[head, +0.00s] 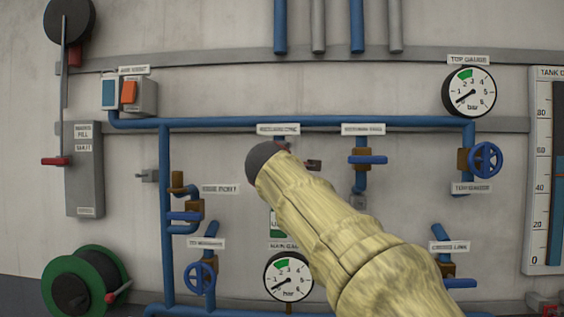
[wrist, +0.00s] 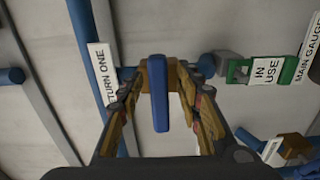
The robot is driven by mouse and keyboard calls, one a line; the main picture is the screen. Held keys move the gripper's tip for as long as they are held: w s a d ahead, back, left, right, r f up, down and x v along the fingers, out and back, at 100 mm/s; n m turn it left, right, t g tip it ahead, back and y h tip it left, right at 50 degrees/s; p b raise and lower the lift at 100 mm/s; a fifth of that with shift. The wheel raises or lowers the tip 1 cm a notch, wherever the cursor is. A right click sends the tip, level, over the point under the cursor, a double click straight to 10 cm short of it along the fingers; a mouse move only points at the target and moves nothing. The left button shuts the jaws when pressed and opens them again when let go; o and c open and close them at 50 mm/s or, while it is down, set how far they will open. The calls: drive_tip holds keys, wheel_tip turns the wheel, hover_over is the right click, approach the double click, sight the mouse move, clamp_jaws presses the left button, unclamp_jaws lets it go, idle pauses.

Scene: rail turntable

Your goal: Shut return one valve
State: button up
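In the wrist view, the valve beside the "...TURN ONE" label (wrist: 100,75) has a brass body (wrist: 145,76) and a blue lever (wrist: 160,100). The lever lies across its short pipe. My gripper (wrist: 157,80) is open, one finger on each side of the lever, with gaps visible between fingers and lever. In the head view, my arm covers this valve, below a blurred label (head: 278,129) on the main pipe. Only small dark-red parts of my gripper (head: 305,160) show past the arm there.
A similar blue-levered valve (head: 367,159) sits just right of my arm. A green "IN USE" sign (wrist: 288,70) and a main gauge (head: 288,276) are below the valve. A blue handwheel valve (head: 485,160) and the top gauge (head: 469,91) are farther right.

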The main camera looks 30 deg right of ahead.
drive_tip(key=v, duration=1.2)
idle(0.5)
wheel_tip(320, 180, down, 17)
drive_tip(key=a+m+g+y, duration=0.2)
drive_tip(key=m+g+y, duration=0.1)
drive_tip(key=m, duration=0.1)
drive_tip(key=s+a+f+m+g+y+b, duration=0.1)
drive_tip(key=s+a+f, duration=0.3)
drive_tip(key=s+f, duration=0.5)
drive_tip(key=s+a+f+m+g+y+b, duration=0.1)
drive_tip(key=s+a+f+m+g+y, duration=0.2)
drive_tip(key=s+f, duration=0.6)
drive_tip(key=s+a+f+m+g+y+b, duration=0.1)
drive_tip(key=s+f, duration=0.8)
drive_tip(key=f, duration=1.1)
drive_tip(key=a+m+g+y, duration=0.1)
drive_tip(key=a+m+y, duration=0.1)
drive_tip(key=a, duration=0.1)
drive_tip(key=shift+s+a+f+b, duration=0.2)
drive_tip(key=shift+a+f+b, duration=0.1)
drive_tip(key=shift+a, duration=0.1)
